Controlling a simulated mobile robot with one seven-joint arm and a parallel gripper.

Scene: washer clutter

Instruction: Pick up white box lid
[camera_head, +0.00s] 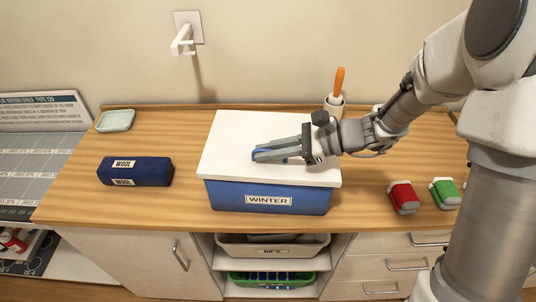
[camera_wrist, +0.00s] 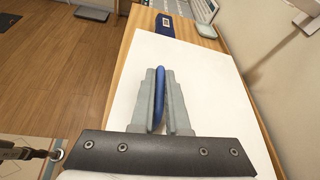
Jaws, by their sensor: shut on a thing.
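The white box lid (camera_head: 232,138) lies flat on a blue box (camera_head: 228,197) labelled WINTER, in the middle of the wooden counter. In the wrist view the lid (camera_wrist: 215,100) fills the area beneath my gripper. My gripper (camera_head: 258,155) reaches in from the right over the lid's top. Its two fingers (camera_wrist: 161,73) are closed on a blue handle (camera_wrist: 162,80) on top of the lid. Most of the handle is hidden between the fingers.
A dark blue WOOL bundle (camera_head: 136,171) and a pale green dish (camera_head: 115,121) are at left. Red (camera_head: 403,197) and green (camera_head: 445,193) objects are at right. A white cup with an orange-handled tool (camera_head: 335,103) stands behind my gripper. A wall hook (camera_head: 184,40) is above the counter.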

